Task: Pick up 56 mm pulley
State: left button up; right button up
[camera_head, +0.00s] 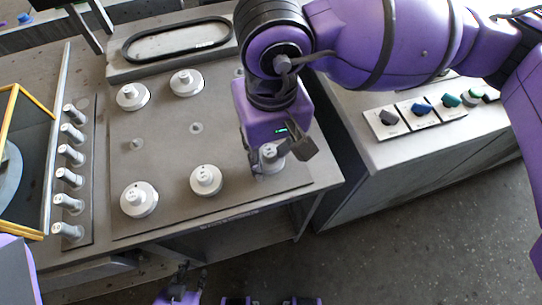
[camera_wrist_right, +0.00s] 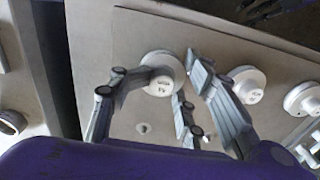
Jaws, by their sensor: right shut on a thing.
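My right gripper (camera_head: 276,158) is over the right part of the grey board and is shut on a pale pulley (camera_head: 268,157). In the right wrist view this pulley (camera_wrist_right: 162,74) sits between the fingers, with a dark mark on its hub that I cannot read. I cannot tell whether it is clear of the board. Other pale pulleys stand upright on the board: two at the back (camera_head: 132,96) (camera_head: 187,82) and two at the front (camera_head: 139,199) (camera_head: 206,180). Which one is 56 mm is not legible. My left gripper (camera_head: 186,284) seems to show at the bottom edge, its jaws unclear.
A black belt (camera_head: 178,40) lies on a grey block behind the board. A row of several pale pins (camera_head: 69,178) stands at the left beside a yellow-framed box (camera_head: 27,165). Coloured knobs (camera_head: 421,108) sit on the right counter. Two small pegs (camera_head: 196,128) (camera_head: 137,144) stand mid-board.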

pick_arm(q)
jog(key=shift+w+r, duration=0.2)
jog(key=shift+r, duration=0.1)
pick_arm(e)
jog(key=shift+r, duration=0.55)
